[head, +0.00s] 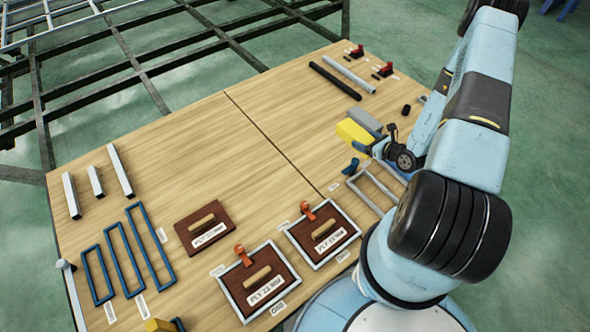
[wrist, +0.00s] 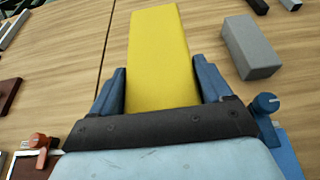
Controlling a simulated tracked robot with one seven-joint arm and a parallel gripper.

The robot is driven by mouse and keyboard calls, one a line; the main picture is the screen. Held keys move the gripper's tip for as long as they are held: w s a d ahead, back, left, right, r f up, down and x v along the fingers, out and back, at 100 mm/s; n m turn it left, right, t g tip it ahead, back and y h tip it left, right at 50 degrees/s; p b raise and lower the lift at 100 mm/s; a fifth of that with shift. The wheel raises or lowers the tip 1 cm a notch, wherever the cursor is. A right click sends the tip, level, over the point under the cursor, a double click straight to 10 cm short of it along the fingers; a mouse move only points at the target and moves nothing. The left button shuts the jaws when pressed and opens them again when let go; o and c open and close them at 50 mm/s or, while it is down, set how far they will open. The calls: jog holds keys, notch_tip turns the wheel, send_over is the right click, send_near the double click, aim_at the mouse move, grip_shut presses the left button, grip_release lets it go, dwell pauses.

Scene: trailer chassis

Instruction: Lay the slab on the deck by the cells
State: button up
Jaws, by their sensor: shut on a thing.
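My gripper (head: 364,143) is shut on a yellow slab (head: 352,132), at the right part of the wooden deck (head: 180,150). In the wrist view, the blue fingers of my gripper (wrist: 161,85) press on both sides of the yellow slab (wrist: 157,45), which points away from my wrist. Its near end is hidden by my gripper. I cannot tell whether the slab touches the deck. Open blue rectangular frames (head: 150,246) lie at the deck's left, and an open grey frame (head: 378,187) lies near my arm. I cannot tell which are the cells.
A grey block (head: 366,121) lies close beside the slab. Brown panels with handles (head: 203,226) lie at the front, two in grey frames with orange clamps. Pale bars (head: 119,170) lie left; a dark rod (head: 335,81) and red clamps lie at the back right. The deck's middle is clear.

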jog(key=shift+w+f, duration=0.15)
jog(key=shift+f, duration=0.15)
jog(key=w+f, duration=0.3)
jog(key=w, duration=0.1)
jog(key=w+f, duration=0.3)
jog(key=w, duration=0.1)
jog(key=w+f, duration=0.3)
jog(key=w, duration=0.2)
jog(key=shift+a, duration=0.35)
jog(key=shift+w+f, duration=0.25)
jog(key=shift+f, duration=1.6)
jog(key=o, duration=1)
